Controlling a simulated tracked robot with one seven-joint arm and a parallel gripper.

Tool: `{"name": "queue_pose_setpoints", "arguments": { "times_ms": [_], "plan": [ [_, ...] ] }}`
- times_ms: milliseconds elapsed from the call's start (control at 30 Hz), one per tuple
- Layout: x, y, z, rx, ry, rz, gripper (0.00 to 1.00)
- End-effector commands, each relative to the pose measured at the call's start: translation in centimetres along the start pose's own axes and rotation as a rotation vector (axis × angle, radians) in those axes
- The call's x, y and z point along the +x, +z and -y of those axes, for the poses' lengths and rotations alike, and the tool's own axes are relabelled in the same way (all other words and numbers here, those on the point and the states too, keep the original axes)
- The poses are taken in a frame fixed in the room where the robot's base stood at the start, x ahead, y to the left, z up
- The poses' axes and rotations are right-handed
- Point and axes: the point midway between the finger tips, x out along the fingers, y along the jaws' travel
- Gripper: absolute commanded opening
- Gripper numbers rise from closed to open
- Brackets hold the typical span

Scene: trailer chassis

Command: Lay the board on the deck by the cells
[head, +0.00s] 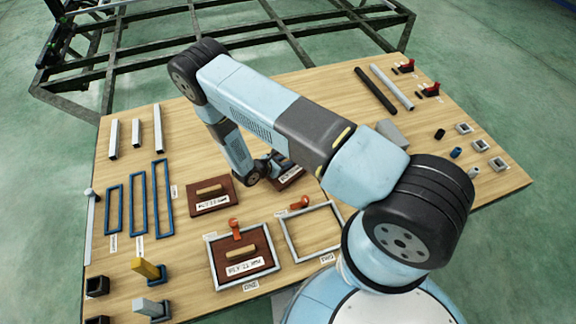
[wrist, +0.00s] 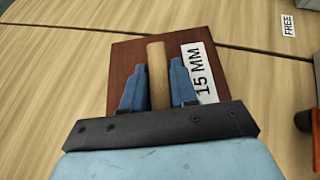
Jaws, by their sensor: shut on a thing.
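My gripper (wrist: 158,72) is shut on the upright-grained wooden handle (wrist: 157,60) of a brown board (wrist: 125,70), with a blue finger on each side. The board has a white "15 MM" label. In the head view this board (head: 287,181) is partly hidden by my arm; whether it touches the wooden deck (head: 190,255) is unclear. A grey frame cell (head: 212,262) at the front holds another brown board (head: 262,240). The grey frame cell (head: 287,238) to its right is empty inside.
A third brown board (head: 205,203) lies left of my gripper. Orange handles (head: 235,229) and (head: 300,203) stand at the two cells. Blue frames (head: 138,208) lie at the left. Rods (head: 390,86) and small parts are at the right. A "FREE" label (wrist: 288,24) shows beyond a deck seam.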

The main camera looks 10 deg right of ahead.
Motion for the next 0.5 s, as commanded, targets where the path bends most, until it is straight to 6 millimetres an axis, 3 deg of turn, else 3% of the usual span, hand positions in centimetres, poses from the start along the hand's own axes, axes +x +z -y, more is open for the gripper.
{"name": "queue_pose_setpoints", "arguments": {
  "times_ms": [133,367,400,500],
  "plan": [
    [0.9,-1.7,0.1,-0.001,0.0,0.001,0.0],
    [1.1,-2.0,0.1,-0.001,0.0,0.0,0.0],
    [1.0,-2.1,0.1,-0.001,0.0,-0.001,0.29],
    [1.0,-2.1,0.1,-0.001,0.0,-0.001,0.39]
  ]
}}
